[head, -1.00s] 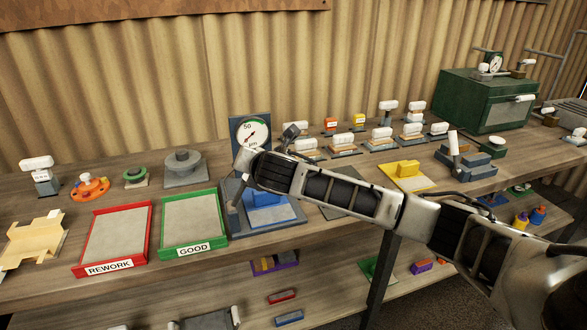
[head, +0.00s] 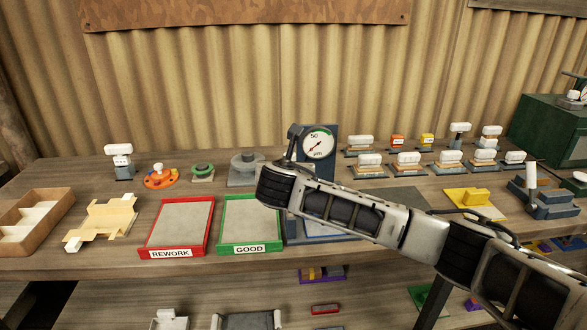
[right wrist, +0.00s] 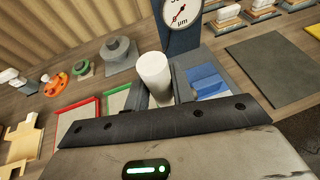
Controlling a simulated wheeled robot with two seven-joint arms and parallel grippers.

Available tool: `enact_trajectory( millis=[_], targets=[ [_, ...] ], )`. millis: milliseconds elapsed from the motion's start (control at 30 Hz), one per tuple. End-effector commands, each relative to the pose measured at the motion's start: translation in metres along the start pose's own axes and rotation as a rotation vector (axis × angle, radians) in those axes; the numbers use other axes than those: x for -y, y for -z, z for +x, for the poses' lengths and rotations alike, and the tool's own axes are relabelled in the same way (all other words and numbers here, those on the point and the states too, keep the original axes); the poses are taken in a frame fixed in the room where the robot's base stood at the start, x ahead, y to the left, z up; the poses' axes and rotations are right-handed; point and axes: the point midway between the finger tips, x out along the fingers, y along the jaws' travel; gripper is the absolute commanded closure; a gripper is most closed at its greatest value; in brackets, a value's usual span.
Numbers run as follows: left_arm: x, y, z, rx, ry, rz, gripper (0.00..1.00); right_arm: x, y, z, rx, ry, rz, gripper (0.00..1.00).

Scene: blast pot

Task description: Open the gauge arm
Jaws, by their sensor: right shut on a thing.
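The gauge (head: 318,142) has a round white dial marked 50 on a dark blue-grey upright; the dial also shows in the right wrist view (right wrist: 183,12). Its grey base carries a blue block (right wrist: 206,82). A white cylindrical handle (right wrist: 153,72) stands left of the upright, directly ahead of my right palm. My left gripper is out of view.
The green GOOD tray (head: 250,222) and red REWORK tray (head: 178,226) are empty, left of the gauge. A grey round fixture (head: 245,168) stands behind. Several white-handled pieces (head: 408,160) line the back right. A yellow plate (head: 472,203) lies farther right.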

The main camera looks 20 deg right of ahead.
Motion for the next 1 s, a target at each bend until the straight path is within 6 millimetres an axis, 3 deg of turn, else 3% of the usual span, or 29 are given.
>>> enact_trajectory(
  millis=[300,333,400,767,867,1000],
  targets=[
    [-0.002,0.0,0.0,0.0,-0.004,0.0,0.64,0.0,-0.002,0.0,0.006,-0.001,0.001,1.0],
    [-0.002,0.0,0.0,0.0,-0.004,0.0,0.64,0.0,-0.002,0.0,0.006,-0.001,0.001,0.73],
    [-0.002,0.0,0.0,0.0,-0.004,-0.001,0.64,0.0,-0.002,0.0,0.006,-0.001,0.001,0.54],
    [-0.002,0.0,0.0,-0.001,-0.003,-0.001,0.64,-0.001,-0.001,-0.004,0.003,-0.002,0.0,0.54],
    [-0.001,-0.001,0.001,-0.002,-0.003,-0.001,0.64,-0.001,0.0,-0.014,0.003,-0.003,0.001,0.54],
    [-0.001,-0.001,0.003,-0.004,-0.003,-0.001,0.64,-0.002,0.0,-0.043,0.004,-0.007,0.001,0.54]
  ],
)
